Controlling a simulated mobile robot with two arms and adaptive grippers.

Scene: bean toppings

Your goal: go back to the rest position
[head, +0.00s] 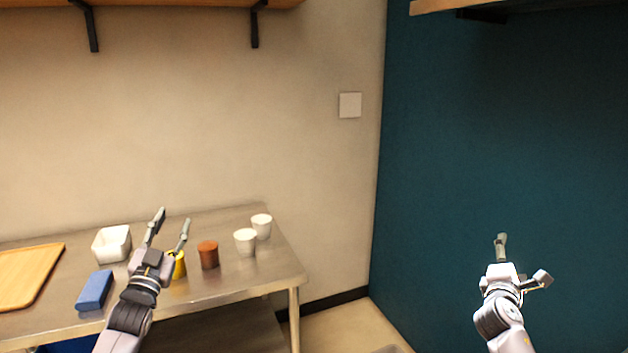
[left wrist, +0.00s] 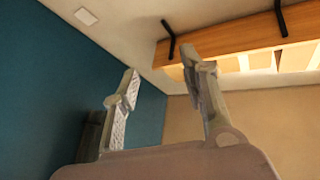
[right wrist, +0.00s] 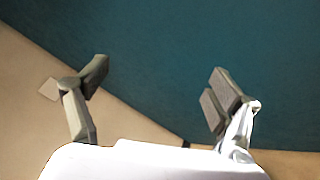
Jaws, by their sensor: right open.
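My left gripper (head: 170,228) is raised in front of the metal table in the head view, its fingers apart and pointing up. In the left wrist view (left wrist: 160,92) its two fingers are spread with nothing between them. My right gripper (head: 522,262) is at the right of the head view, in front of the teal wall and away from the table. In the right wrist view (right wrist: 152,90) its fingers are wide apart and empty.
The metal table (head: 232,286) holds a wooden tray (head: 22,278), white bin (head: 112,243), blue block (head: 94,290), yellow container (head: 179,266), partly hidden by my left gripper, brown cup (head: 208,254) and white cups (head: 245,242) (head: 262,226). Shelves hang above.

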